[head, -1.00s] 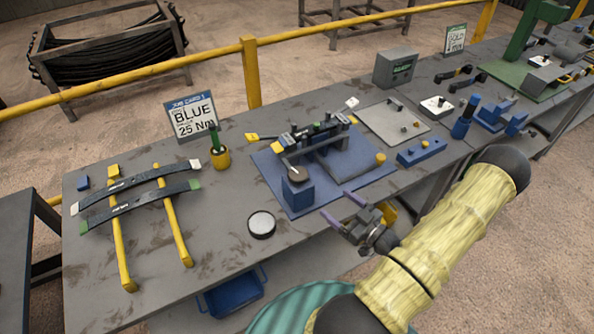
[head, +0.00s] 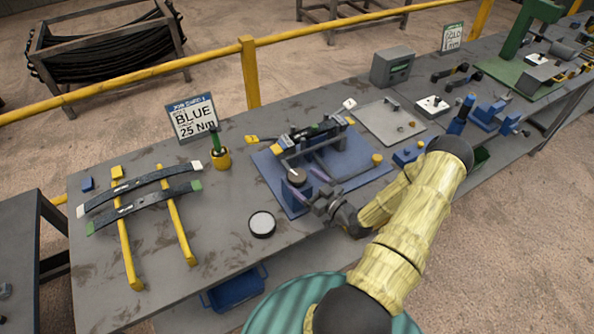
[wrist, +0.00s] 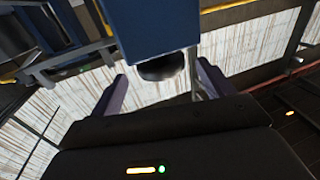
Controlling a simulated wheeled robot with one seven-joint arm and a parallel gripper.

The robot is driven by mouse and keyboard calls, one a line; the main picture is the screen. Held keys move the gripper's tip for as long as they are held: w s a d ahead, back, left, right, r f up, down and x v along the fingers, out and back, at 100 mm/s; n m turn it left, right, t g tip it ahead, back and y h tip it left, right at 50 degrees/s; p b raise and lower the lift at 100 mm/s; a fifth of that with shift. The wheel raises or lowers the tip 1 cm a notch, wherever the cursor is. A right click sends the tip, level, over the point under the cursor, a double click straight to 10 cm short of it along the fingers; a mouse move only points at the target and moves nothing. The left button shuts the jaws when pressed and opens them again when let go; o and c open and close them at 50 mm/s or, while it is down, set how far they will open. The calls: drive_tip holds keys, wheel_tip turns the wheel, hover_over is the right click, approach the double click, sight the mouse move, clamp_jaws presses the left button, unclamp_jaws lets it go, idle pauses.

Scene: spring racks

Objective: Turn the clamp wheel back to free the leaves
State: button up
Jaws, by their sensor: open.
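The clamp wheel (head: 297,176) appears as a small dark disc on top of a blue block at the front of the clamp fixture. The clamped leaves (head: 318,131) lie across the back of the fixture on a blue base plate (head: 268,161). My gripper (head: 311,185) is open, its two purple fingers at the right side of the blue block, close to the wheel. In the wrist view, a dark rounded part (wrist: 161,68), seemingly the wheel, shows at the end of the blue block (wrist: 155,28), between and beyond the open fingers. I cannot tell whether either finger touches it.
Two loose leaves (head: 150,203) rest across yellow rails at the left. A round grey-topped dish (head: 262,224) sits near the front edge. The bench between rails and dish is clear.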

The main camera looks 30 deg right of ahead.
sight(296, 174)
drive_tip(key=p+x, duration=0.1)
drive_tip(key=x, duration=0.3)
drive_tip(key=shift+a+r, duration=0.1)
drive_tip(key=shift+a, duration=0.1)
drive_tip(key=shift+w, duration=0.35)
drive_tip(key=shift+c, duration=0.4)
drive_tip(key=c, duration=0.9)
